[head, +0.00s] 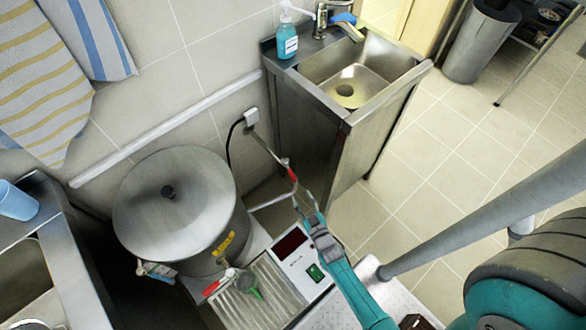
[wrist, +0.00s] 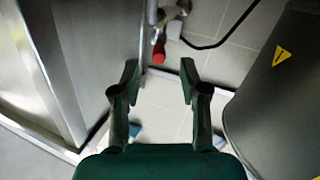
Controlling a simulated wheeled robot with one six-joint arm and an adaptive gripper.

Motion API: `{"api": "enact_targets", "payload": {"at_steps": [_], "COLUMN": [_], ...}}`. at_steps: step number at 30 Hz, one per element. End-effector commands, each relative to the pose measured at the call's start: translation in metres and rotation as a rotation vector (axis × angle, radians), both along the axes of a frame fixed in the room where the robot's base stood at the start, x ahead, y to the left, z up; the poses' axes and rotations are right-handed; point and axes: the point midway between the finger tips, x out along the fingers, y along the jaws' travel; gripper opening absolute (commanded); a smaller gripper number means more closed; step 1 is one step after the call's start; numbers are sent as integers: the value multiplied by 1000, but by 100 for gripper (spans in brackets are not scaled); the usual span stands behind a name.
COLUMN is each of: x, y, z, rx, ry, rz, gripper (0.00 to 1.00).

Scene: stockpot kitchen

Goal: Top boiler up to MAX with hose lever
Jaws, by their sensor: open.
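The boiler (head: 178,205) is a round steel pot with its lid on and a yellow label at its front; its side shows at the right of the wrist view (wrist: 272,100). A red-tipped lever (head: 291,174) sits at the end of a metal pipe running down from the wall. Its red end (wrist: 159,52) shows in the wrist view, beyond and between my fingertips. My gripper (head: 304,199), also in the wrist view (wrist: 159,80), is open and empty, just short of the red end. No MAX mark or water level is readable; the lid hides the inside.
A steel sink unit (head: 345,85) stands behind, with a blue soap bottle (head: 287,40) on it. A display panel (head: 291,243) and a ribbed drip tray (head: 262,297) lie in front of the boiler. A black cable (wrist: 222,40) runs by the wall.

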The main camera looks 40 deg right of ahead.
Motion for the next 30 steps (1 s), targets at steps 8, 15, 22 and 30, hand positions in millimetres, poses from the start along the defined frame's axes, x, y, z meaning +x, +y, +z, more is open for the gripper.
{"api": "enact_targets", "payload": {"at_steps": [8,15,22,30], "x": [-9,27,63,85], "y": [7,-5,-17,-24], "z": [13,13,13,12], "rx": [-31,-31,-31,-30], "ry": [-67,-67,-66,-64], "rz": [12,11,10,10], "gripper": [44,44,44,44]}}
